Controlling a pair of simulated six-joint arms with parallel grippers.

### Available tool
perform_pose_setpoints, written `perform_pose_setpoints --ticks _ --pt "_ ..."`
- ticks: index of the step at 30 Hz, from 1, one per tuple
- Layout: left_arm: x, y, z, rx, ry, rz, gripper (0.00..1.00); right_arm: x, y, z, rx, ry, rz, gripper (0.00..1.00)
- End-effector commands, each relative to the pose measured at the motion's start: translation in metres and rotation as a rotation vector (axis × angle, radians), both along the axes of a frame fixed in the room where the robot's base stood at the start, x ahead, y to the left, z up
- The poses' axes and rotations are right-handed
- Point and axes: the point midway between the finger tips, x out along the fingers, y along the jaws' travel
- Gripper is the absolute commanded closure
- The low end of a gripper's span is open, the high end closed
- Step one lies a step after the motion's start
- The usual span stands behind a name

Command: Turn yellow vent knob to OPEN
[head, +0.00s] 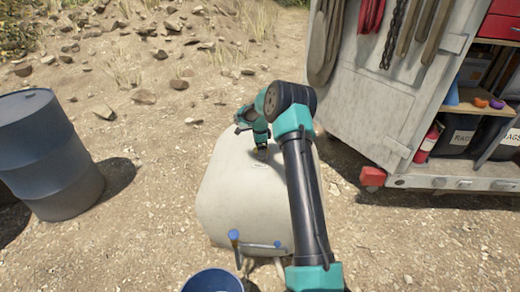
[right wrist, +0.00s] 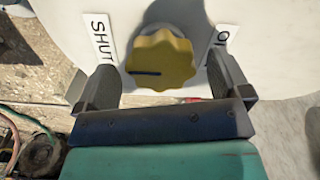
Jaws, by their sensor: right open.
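The yellow vent knob (right wrist: 165,55) has a scalloped edge and sits on the pale tank (head: 228,195). A dark pointer line on it runs to the left, toward the SHUT label (right wrist: 99,38). A second label (right wrist: 221,42) at its right is partly hidden by a finger; only its first letters show. My right gripper (right wrist: 166,78) is open, one finger on each side of the knob; whether they touch it I cannot tell. In the head view my right gripper (head: 261,152) is over the tank top and mostly covers the knob. My left gripper is not in view.
A blue drum (head: 45,150) stands on the left. A blue bucket (head: 213,281) is at the tank's near side, by a blue-ended pipe fitting (head: 258,245). A white vehicle (head: 400,100) with an open door and hung hoses stands at the right. Gravel ground lies between.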

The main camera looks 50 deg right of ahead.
Motion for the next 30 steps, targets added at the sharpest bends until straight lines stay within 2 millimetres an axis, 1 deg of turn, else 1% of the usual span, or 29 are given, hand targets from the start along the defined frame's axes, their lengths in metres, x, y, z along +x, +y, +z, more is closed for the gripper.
perform_pose_setpoints --ticks 1,4,13,27,28,30 --pt "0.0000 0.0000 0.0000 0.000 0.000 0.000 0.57 -0.0002 0.0002 -0.0054 0.001 0.002 0.000 0.05" --pt "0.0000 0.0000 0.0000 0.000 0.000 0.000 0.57 -0.0001 0.0000 -0.0102 0.000 0.000 0.000 0.05" --pt "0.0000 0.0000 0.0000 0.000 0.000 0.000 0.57 -0.0001 -0.0001 -0.0116 -0.001 -0.001 0.000 0.05" --pt "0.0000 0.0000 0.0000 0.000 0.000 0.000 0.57 -0.0001 -0.0001 -0.0114 0.000 0.000 0.000 0.50" --pt "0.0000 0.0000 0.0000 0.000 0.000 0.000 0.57 -0.0001 -0.0001 -0.0114 0.000 0.000 0.000 0.53" --pt "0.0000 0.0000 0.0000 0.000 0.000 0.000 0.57 -0.0001 -0.0001 -0.0114 0.000 0.000 0.000 0.54"
